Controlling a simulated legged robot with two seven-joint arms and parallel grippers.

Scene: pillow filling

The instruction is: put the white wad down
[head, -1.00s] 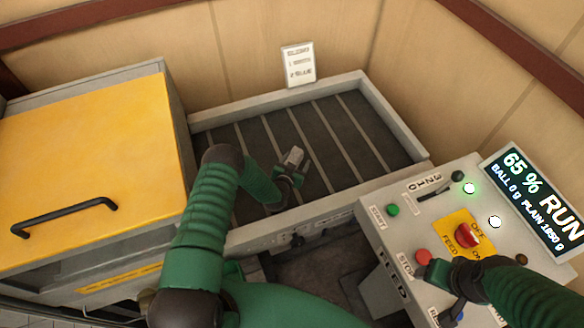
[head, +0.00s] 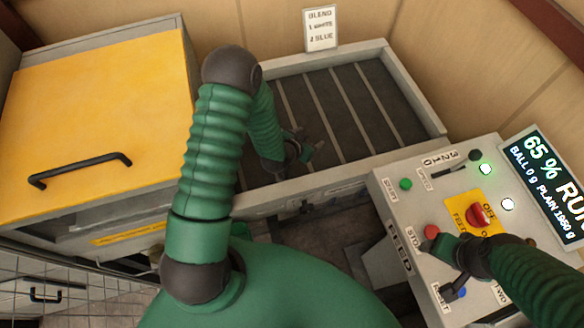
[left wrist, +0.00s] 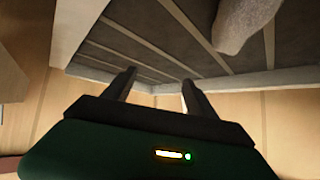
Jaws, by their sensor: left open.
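A pale grey-white lump, which looks like the white wad (left wrist: 240,22), lies on the dark slatted bed (left wrist: 150,30) at the top right of the left wrist view. My left gripper (left wrist: 158,77) is open, with nothing between its fingers, and the lump is apart from it, off to one side. In the head view the left gripper (head: 312,146) is over the front part of the slatted bed (head: 345,105). The wad does not show there; my left arm covers part of the bed. My right gripper (head: 448,262) is at the control panel, its fingers unclear.
A yellow-lidded box (head: 100,120) with a black handle stands left of the bed. A pale raised rim (head: 425,95) borders the bed. A sign (head: 320,30) stands behind it. The control panel (head: 410,215) with red knob (head: 480,215) is at right; its display (head: 550,185) reads 65 % RUN.

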